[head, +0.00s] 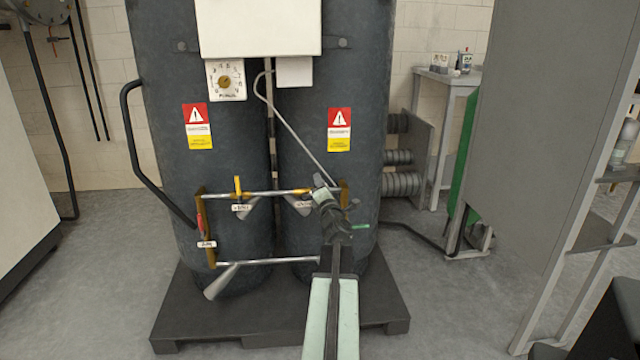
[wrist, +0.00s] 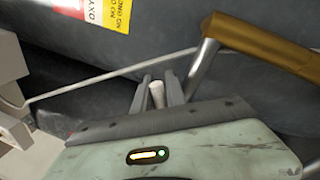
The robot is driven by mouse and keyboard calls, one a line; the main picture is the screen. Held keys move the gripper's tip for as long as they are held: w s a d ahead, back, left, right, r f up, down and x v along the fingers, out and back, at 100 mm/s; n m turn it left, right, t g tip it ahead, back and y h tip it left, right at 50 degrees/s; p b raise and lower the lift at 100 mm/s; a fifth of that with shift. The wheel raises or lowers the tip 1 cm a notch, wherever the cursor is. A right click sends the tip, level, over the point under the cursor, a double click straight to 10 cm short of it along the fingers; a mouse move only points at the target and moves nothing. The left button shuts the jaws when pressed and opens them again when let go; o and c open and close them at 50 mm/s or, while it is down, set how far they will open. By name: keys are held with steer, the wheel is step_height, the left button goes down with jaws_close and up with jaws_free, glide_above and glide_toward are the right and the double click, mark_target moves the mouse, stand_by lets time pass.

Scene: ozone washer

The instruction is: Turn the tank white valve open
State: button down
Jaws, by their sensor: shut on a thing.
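Two dark tanks (head: 205,120) stand side by side, with brass and steel piping in front. My gripper (head: 318,182) reaches the right end of the upper pipe (head: 270,193) in the head view. In the wrist view my gripper (wrist: 158,88) has its two grey fingers close on either side of a small whitish valve handle (wrist: 157,95). It is shut on this handle. In the head view my gripper and arm hide most of the handle. I cannot tell how far the valve is turned.
A yellow handle (head: 238,186) stands up on the upper pipe and a red handle (head: 200,222) is at the left. A green handle (head: 360,227) shows right of my arm. A brass pipe (wrist: 265,45) passes close beside my gripper. A dark pallet (head: 210,325) lies under the tanks.

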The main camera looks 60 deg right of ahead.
stand_by(0.4)
steer(key=c, duration=1.4)
jaws_free()
steer(key=shift+o, duration=0.2)
